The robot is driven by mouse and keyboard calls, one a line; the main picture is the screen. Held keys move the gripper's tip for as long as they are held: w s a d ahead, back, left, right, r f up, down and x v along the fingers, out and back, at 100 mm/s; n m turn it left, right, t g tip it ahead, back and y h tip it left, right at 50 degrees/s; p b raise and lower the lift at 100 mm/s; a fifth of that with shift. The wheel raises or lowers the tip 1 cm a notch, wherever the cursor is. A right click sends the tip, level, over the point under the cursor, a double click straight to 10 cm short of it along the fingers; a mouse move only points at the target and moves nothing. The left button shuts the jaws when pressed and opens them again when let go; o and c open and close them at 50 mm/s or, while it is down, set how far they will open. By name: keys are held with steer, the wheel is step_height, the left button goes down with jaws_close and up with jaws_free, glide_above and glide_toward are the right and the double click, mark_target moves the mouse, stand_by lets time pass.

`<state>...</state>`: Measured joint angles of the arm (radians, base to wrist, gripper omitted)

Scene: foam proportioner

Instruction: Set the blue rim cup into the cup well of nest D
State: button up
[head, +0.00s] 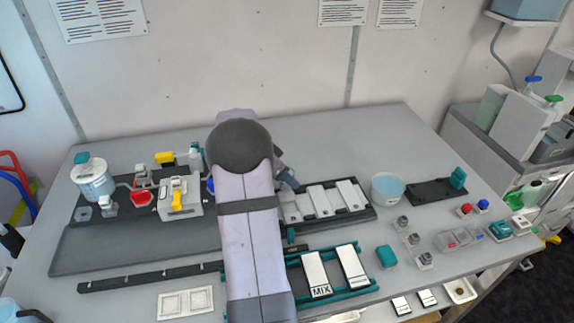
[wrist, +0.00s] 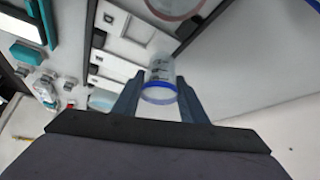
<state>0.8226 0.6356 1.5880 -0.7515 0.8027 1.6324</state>
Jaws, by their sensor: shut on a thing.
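My gripper (wrist: 158,98) is shut on a clear cup with a blue rim (wrist: 160,96) in the wrist view. The rim faces the camera and the clear body extends away between the fingers. White nest panels with small square openings (wrist: 138,28) lie to the left of and beyond the cup. In the head view, the dark rack with several white panels (head: 320,201) is right of my arm. My gripper (head: 288,177) shows only partly beside its back left part, and the cup cannot be made out there.
A round clear vessel with a reddish rim (wrist: 176,6) is at the top of the wrist view. A teal frame with a MIX panel (head: 317,273) lies in front. Grey table is bare behind the rack.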

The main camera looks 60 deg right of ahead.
steer(key=shift+s+a+r+m+g+y+p, duration=0.8)
steer(key=shift+s+a+r+m+g+y, duration=0.75)
steer(key=shift+m, duration=1.95)
steer(key=shift+h, duration=0.25)
steer(key=shift+s+a+f+b, duration=0.1)
steer(key=shift+f+b, duration=0.7)
steer(key=shift+f, duration=1.55)
steer(key=shift+f+b, duration=0.15)
steer(key=shift+b, duration=0.4)
